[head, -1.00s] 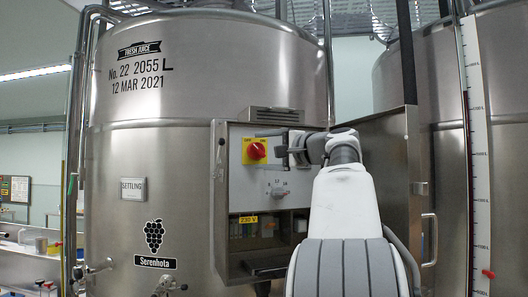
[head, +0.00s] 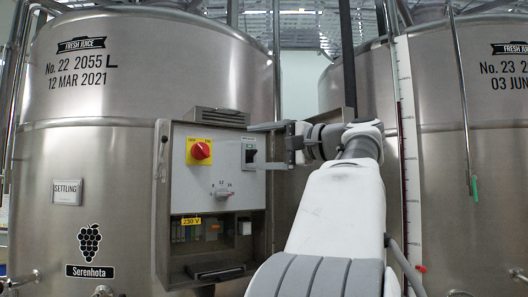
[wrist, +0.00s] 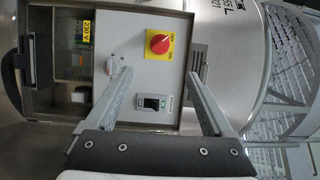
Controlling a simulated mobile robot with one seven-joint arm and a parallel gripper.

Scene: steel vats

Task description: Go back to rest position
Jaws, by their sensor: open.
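My gripper (head: 268,146) is in front of the right side of an open control box (head: 172,185) on the steel vat. It also shows in the wrist view (wrist: 164,98), with its two fingers wide apart and nothing between them. Whether the fingers touch the box cannot be told.
The vat (head: 90,140) marked 22 fills the left, and a second vat (head: 470,140) stands at the right. A scale strip (head: 408,150) and pipes run down between them. A grey selector knob (head: 222,194) and a lower compartment (head: 215,232) are in the box.

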